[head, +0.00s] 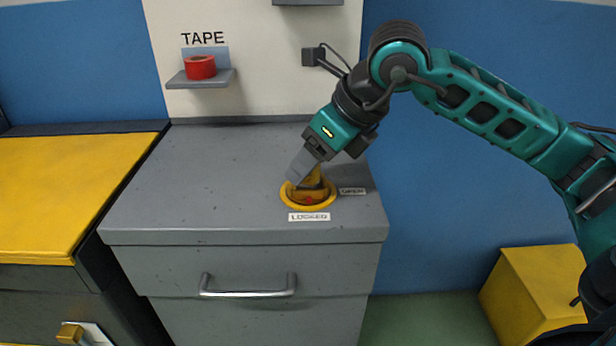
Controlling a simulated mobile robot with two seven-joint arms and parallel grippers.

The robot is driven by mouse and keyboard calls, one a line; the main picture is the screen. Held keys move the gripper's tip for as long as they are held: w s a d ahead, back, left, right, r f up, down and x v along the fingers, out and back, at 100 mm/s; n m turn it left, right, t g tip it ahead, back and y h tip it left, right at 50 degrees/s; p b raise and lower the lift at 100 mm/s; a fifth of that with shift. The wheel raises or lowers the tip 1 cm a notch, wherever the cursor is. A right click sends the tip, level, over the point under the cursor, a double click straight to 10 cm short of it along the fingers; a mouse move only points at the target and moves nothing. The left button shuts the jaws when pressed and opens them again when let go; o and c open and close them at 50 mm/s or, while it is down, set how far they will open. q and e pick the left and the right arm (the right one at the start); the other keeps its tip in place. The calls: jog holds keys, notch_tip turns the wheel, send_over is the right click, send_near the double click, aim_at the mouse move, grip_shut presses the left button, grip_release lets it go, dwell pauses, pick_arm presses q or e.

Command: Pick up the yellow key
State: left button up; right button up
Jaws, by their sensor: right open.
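The yellow key (312,180) stands in a round yellow lock ring (287,200) on the grey cabinet top, between the labels "LOCKED" and "OPEN". My right gripper (300,172) is open and points down at the key from above. Its near finger covers part of the key's left side. The far finger is hidden, so I cannot tell whether the fingers touch the key. My left gripper is not in view.
The grey cabinet (190,185) has a drawer with a metal handle (248,290). A red tape roll (200,67) sits on a wall shelf (180,82) under "TAPE". A yellow-topped cabinet (50,190) stands left; a yellow box (530,290) is on the floor at right.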

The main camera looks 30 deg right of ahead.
jog(key=c, duration=1.1)
jog(key=shift+c, duration=0.2)
